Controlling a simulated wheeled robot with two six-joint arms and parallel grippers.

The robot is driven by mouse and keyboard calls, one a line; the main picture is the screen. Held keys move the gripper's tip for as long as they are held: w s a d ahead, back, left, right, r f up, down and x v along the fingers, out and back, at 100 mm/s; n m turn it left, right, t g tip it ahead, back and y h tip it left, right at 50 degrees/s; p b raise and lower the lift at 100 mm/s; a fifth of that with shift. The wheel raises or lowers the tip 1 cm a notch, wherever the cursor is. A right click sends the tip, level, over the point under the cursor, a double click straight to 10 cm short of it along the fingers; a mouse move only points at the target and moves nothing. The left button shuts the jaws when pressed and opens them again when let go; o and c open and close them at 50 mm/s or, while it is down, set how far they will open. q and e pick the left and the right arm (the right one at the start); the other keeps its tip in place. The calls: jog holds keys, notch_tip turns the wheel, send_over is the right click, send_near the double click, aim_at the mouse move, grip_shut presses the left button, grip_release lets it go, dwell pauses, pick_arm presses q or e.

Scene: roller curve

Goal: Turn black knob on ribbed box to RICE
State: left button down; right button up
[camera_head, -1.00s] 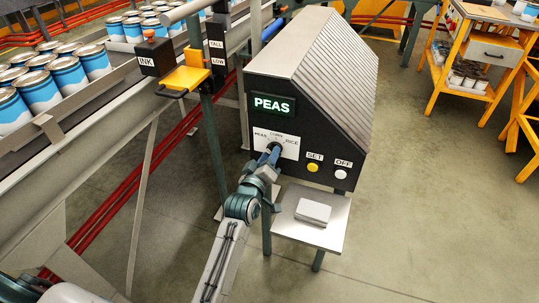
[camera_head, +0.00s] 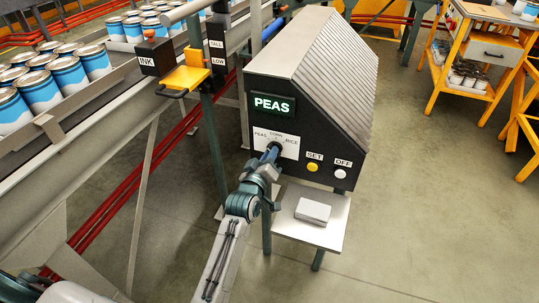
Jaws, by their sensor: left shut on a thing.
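The ribbed box (camera_head: 330,62) stands in the middle with a dark front panel. Its lit display (camera_head: 273,105) reads PEAS in green. Below it is a white dial plate (camera_head: 265,138) marked PEAS, CORN and RICE. The black knob sits at the dial's middle, mostly hidden behind my left gripper. My left gripper (camera_head: 271,152) is at the dial and shut on the knob; its arm comes up from below. Which label the knob points to cannot be made out. My right gripper is not in view.
A yellow SET button (camera_head: 312,167) and a white OFF button (camera_head: 340,174) sit right of the dial. A small shelf (camera_head: 290,236) below holds a grey block (camera_head: 313,211). A conveyor with blue cans (camera_head: 92,61) runs at left, beside the INK box (camera_head: 154,57).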

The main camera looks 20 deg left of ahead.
pick_arm(q)
jog(key=shift+d+m, duration=0.2)
jog(key=shift+m, duration=4.1)
jog(key=shift+d+m, duration=0.15)
jog(key=shift+m, duration=4.15)
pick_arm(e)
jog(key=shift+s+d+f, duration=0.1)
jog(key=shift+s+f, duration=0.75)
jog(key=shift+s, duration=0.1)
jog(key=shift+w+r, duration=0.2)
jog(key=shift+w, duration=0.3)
pick_arm(q)
jog(key=c, duration=1.4)
grip_release()
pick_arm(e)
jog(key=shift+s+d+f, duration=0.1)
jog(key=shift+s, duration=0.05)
